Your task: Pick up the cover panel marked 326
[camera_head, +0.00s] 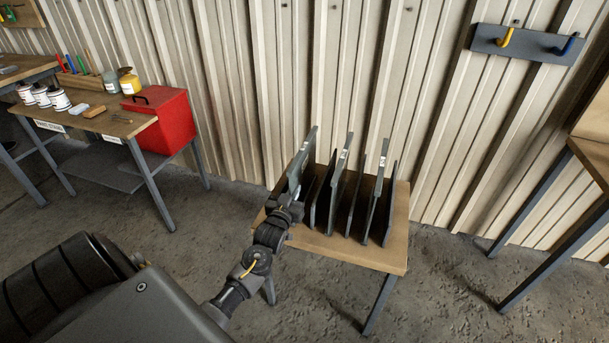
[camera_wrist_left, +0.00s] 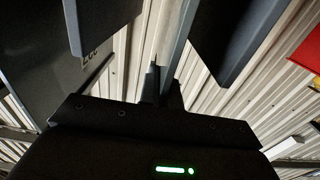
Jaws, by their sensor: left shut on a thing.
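Several dark grey cover panels stand upright on edge, side by side, on a small wooden-topped table. My left gripper (camera_head: 291,202) is at the near edge of the leftmost panel (camera_head: 307,155) and is shut on it. In the left wrist view, the fingers (camera_wrist_left: 164,88) close on a grey panel edge (camera_wrist_left: 180,35), with dark panels on both sides. Small white labels show on some panels, such as a middle panel (camera_head: 339,175) and a right panel (camera_head: 377,195). The marks are too small or cut off to read, so I cannot tell which is 326. My right gripper is not in view.
The panel table (camera_head: 340,250) has bare wood at its front. A bench (camera_head: 115,123) at left holds paint cans, a red box (camera_head: 165,115) and small tools. A hook rail (camera_head: 525,43) hangs on the corrugated wall. Another table (camera_head: 590,160) stands at far right.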

